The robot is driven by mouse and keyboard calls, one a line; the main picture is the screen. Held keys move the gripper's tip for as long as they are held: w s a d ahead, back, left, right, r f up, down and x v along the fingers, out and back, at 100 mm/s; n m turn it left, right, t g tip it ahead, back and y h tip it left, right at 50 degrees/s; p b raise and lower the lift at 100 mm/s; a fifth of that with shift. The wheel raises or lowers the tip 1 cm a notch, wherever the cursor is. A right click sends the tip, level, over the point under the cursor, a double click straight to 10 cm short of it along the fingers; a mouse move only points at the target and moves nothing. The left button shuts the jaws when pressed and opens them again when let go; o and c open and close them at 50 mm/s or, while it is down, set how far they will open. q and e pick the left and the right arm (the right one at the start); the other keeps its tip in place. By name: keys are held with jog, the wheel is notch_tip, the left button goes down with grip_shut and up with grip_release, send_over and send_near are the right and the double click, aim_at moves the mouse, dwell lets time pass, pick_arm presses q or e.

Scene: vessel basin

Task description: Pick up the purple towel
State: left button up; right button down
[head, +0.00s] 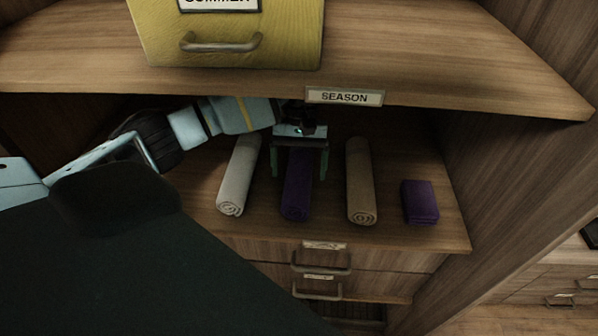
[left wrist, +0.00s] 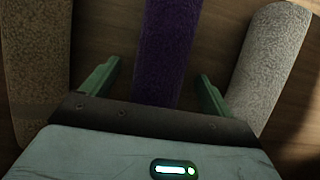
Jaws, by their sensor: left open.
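A rolled purple towel (head: 297,196) lies on the shelf between a white rolled towel and a tan one, its rolled end facing me. My left gripper (head: 299,176) is open above it, with one finger on each side. In the left wrist view the purple towel (left wrist: 168,50) runs between the two open fingers of the gripper (left wrist: 158,80). I cannot tell whether the fingers touch it. Part of the towel is hidden under the gripper body. A small folded purple cloth (head: 420,202) also lies at the right of the shelf. My right gripper is not in view.
The white towel (head: 237,178) and the tan towel (head: 360,182) lie close on either side. The upper shelf board (head: 440,62), with a yellow box (head: 235,22) and a SEASON label (head: 344,97), overhangs this space. Drawers (head: 320,262) are below.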

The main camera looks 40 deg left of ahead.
pick_arm(q)
jog(key=shift+s+d+f, duration=0.1)
jog(key=shift+s+f, duration=0.1)
jog(key=shift+f, duration=0.35)
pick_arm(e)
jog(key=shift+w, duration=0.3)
pick_arm(q)
jog(key=shift+c, duration=0.5)
jog(key=c, duration=1)
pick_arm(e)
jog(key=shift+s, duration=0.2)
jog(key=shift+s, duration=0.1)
pick_arm(q)
jog(key=shift+r, duration=0.15)
